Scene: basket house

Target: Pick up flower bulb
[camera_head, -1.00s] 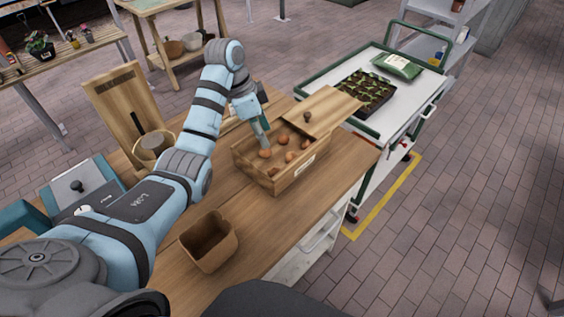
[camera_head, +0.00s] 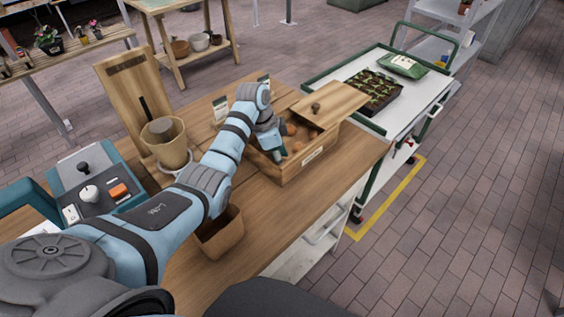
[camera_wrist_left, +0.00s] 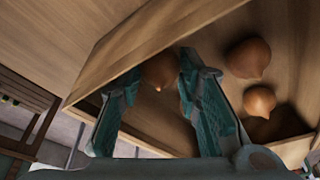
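An open wooden box (camera_head: 290,172) stands on the wooden table and holds brown flower bulbs (camera_head: 298,147). My left gripper (camera_head: 279,154) reaches into the left part of the box and hides some bulbs in the head view. In the left wrist view, the two teal fingers (camera_wrist_left: 158,76) are spread apart inside the box. One bulb (camera_wrist_left: 159,73) shows in the gap between the fingertips; I cannot tell whether it touches either finger. Two more bulbs, a larger one (camera_wrist_left: 248,58) and a smaller one (camera_wrist_left: 260,102), lie to the right. My right gripper is out of view.
A wooden lid (camera_head: 333,98) with a dark knob partly covers the box's far side. A brown pot (camera_head: 222,236) stands in front, partly behind my arm. A bucket-like pot (camera_head: 170,155) and a control device (camera_head: 90,190) stand left. A cart (camera_head: 420,88) holds a seedling tray (camera_head: 373,92).

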